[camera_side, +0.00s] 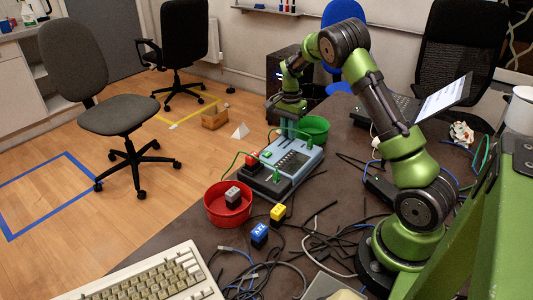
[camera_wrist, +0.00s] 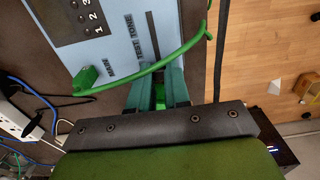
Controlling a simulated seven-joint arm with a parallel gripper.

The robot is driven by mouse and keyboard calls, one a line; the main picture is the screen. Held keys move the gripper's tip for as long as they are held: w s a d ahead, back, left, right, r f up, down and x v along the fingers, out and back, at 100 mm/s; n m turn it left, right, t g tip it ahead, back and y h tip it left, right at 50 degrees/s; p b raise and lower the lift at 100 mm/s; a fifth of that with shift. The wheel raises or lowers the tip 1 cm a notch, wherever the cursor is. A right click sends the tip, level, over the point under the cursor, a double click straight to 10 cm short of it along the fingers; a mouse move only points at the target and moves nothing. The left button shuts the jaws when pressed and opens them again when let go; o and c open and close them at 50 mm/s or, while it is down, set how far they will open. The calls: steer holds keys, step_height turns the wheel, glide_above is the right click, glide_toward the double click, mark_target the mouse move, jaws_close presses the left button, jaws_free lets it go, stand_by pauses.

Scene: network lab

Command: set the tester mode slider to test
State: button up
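The tester (camera_side: 292,160) is a pale blue-grey box with a dark lower section, lying on the dark table in the side view. In the wrist view its panel (camera_wrist: 95,45) shows printed labels, among them TEST and TONE, next to a dark narrow slot (camera_wrist: 152,35). My gripper (camera_side: 284,130) points down at the far end of the tester. In the wrist view the teal fingers of my gripper (camera_wrist: 158,80) are close together just past the labels, with a small green piece (camera_wrist: 160,96) showing between them. I cannot tell whether this is the slider knob or whether the fingers touch it.
A green cable (camera_wrist: 150,68) with a green plug (camera_wrist: 85,78) crosses the panel in front of my fingers. A green bowl (camera_side: 314,129) stands beside the tester's far end and a red bowl (camera_side: 214,215) near its close end.

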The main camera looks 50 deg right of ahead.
jaws_close()
steer(key=shift+a, duration=1.25)
steer(key=o, duration=0.7)
jaws_free()
steer(key=shift+r, duration=0.15)
